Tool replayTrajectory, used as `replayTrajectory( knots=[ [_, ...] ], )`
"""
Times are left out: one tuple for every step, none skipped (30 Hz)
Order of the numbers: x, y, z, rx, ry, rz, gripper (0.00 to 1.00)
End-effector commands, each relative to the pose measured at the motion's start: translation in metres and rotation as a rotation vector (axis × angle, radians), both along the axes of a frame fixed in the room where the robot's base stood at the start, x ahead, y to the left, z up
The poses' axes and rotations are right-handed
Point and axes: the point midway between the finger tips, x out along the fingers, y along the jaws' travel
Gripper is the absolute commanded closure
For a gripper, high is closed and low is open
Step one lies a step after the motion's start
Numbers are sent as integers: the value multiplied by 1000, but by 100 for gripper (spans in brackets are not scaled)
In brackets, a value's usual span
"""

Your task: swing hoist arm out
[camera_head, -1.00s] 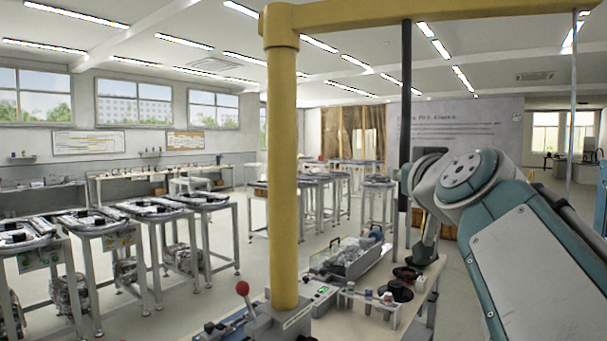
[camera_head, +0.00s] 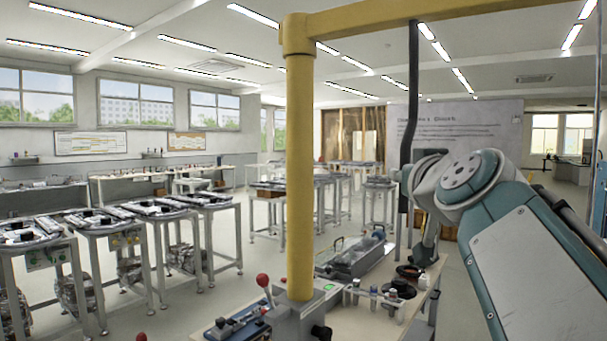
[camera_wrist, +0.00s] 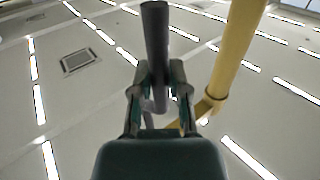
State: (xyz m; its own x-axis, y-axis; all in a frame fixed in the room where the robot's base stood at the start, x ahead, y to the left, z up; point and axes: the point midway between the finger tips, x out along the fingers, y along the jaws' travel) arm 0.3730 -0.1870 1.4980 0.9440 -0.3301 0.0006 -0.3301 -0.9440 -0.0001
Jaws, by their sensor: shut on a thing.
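The hoist is a yellow upright post (camera_head: 300,180) with a yellow horizontal arm (camera_head: 375,19) at its top, reaching right and out of the top of the head view. A dark handle bar (camera_head: 413,75) hangs down from the arm. My gripper (camera_wrist: 157,78) is shut on this bar (camera_wrist: 156,35) in the wrist view, one finger on each side. In the head view my own arm fills the right side, and the gripper's hold is not clear there. The yellow post (camera_wrist: 238,45) also shows beside the gripper in the wrist view.
Several worktables (camera_head: 125,220) stand to the left. Open floor (camera_head: 230,300) lies between them and the post.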

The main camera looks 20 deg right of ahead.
Motion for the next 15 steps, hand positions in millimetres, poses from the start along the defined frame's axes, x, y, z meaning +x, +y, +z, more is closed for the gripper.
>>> replayTrajectory(
  knots=[
    [0, 0, 0, 1, 0, 1, 100],
    [0, 0, 0, 1, 0, 1, 100],
    [0, 0, 0, 1, 0, 1, 100],
    [0, 0, 0, 1, 0, 1, 100],
    [0, 0, 0, 1, -1, 1, 100],
    [0, 0, 0, 1, 0, 1, 61],
    [0, 0, 0, 1, 0, 1, 48],
    [0, 0, 0, 1, 0, 1, 43],
    [0, 0, 0, 1, 0, 1, 43],
    [0, 0, 0, 1, 0, 1, 43],
    [0, 0, 0, 1, 0, 0, 43],
    [0, 0, 0, 1, 0, 0, 43],
    [0, 0, 0, 0, 0, 0, 43],
    [0, 0, 0, 0, 0, 0, 43],
    [0, 0, 0, 0, 0, 0, 43]
  ],
)
